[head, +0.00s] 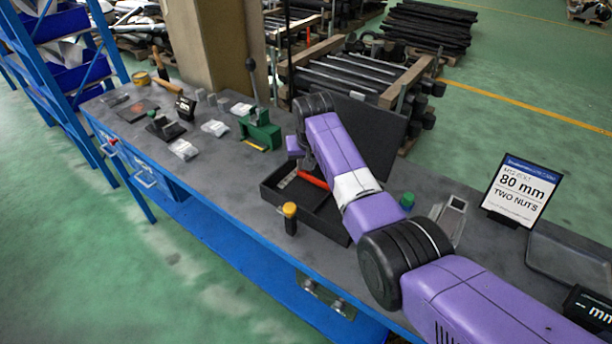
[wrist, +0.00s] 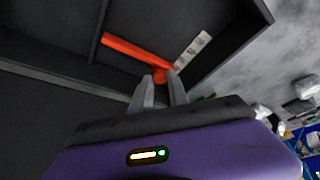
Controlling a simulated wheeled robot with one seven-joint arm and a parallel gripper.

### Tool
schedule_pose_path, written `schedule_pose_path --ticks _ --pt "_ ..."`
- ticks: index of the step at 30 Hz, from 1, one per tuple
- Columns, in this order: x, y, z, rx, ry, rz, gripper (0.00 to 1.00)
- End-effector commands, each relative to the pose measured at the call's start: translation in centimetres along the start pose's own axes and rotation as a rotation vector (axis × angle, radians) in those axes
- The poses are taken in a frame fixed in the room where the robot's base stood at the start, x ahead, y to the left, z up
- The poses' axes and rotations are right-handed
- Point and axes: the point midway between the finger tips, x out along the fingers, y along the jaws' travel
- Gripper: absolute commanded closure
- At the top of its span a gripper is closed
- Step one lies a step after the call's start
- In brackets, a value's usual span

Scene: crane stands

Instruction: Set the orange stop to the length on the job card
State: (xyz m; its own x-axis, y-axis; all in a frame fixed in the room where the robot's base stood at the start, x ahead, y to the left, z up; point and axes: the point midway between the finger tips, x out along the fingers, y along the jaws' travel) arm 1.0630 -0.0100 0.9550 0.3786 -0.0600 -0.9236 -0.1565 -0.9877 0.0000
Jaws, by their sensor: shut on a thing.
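The orange stop (head: 313,180) shows as a red-orange bar in a black compartmented tray (head: 268,198) on the bench. In the wrist view the stop (wrist: 135,52) is a long bar with a short orange piece near its right end. A pale marked strip (wrist: 192,50) lies beside that end. My gripper (wrist: 160,84) is shut on the short orange piece, its fingertips partly hiding it. In the head view my arm hides the fingers. The job card (head: 517,190) stands at the right and reads 80 mm, TWO NUTS.
A yellow-capped post (head: 290,212) stands at the tray's front edge. A green knob (head: 407,200) and a grey metal fixture (head: 450,218) are right of my arm. A green lever press (head: 262,132) stands behind left. A display reading mm (head: 592,308) is at lower right.

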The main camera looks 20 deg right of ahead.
Motion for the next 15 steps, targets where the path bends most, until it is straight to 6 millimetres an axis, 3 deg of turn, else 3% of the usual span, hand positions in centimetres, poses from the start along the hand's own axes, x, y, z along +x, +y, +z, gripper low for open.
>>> schedule_pose_path --ticks 11,12,15 --pt "0.09 0.14 -0.11 -0.001 -0.002 -0.001 1.0" --pt "0.09 0.15 -0.11 -0.001 -0.002 -0.001 0.72" --pt "0.08 0.17 -0.12 -0.001 -0.002 -0.001 0.57"
